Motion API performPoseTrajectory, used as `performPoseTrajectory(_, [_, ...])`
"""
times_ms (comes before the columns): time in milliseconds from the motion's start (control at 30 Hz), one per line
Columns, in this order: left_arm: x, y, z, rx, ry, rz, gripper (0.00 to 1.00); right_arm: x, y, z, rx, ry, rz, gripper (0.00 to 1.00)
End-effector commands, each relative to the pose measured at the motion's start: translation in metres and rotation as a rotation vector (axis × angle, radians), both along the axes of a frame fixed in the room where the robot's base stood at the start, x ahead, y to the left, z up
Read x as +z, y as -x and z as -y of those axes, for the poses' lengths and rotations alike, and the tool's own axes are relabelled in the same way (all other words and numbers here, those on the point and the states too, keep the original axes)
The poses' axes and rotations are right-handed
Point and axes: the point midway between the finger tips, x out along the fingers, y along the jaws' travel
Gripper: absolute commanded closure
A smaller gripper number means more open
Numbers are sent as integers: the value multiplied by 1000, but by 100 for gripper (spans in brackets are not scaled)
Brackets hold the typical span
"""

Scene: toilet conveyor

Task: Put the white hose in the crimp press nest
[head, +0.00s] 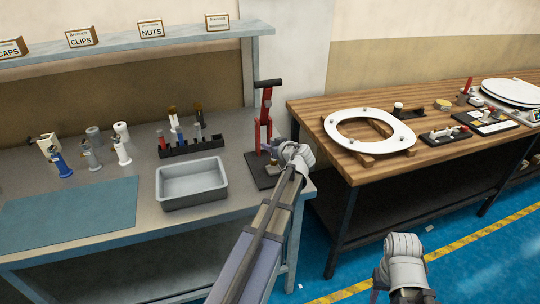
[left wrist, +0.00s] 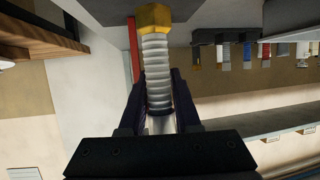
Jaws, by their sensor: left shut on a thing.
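The red crimp press (head: 265,120) stands on a dark base plate (head: 258,180) at the right end of the grey bench. My left gripper (head: 290,155) is beside the press, on its right, above the bench's right edge. In the left wrist view it is shut on the white ribbed hose (left wrist: 156,72), which has a brass nut (left wrist: 153,17) at its far end. A red bar of the press shows behind the hose. The nest cannot be made out, so I cannot tell whether the nut touches it. My right gripper (head: 403,248) hangs low over the blue floor; its fingers are unclear.
A grey bin (head: 191,201) and a black tool rack (head: 191,148) stand left of the press. Several bottle-shaped parts stand farther left, behind a teal mat (head: 70,212). A wooden bench (head: 340,172) with a white toilet seat (head: 395,141) stands to the right, across a gap.

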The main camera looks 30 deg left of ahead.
Motion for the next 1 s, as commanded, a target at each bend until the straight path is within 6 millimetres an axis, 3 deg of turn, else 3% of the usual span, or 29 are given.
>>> performPoseTrajectory(33, [-12,0,0,0,0,0,100,-12,0,0,0,0,0,50])
performPoseTrajectory(200, [-30,0,0,0,0,0,100,-30,0,0,0,0,0,50])
performPoseTrajectory(633, [-33,0,0,0,0,0,100,-33,0,0,0,0,0,50])
performPoseTrajectory(667, [-32,0,0,0,0,0,66,-32,0,0,0,0,0,50])
performPoseTrajectory(900, [-32,0,0,0,0,0,39,-32,0,0,0,0,0,50])
performPoseTrajectory(1000, [-32,0,0,0,0,0,39,-32,0,0,0,0,0,50])
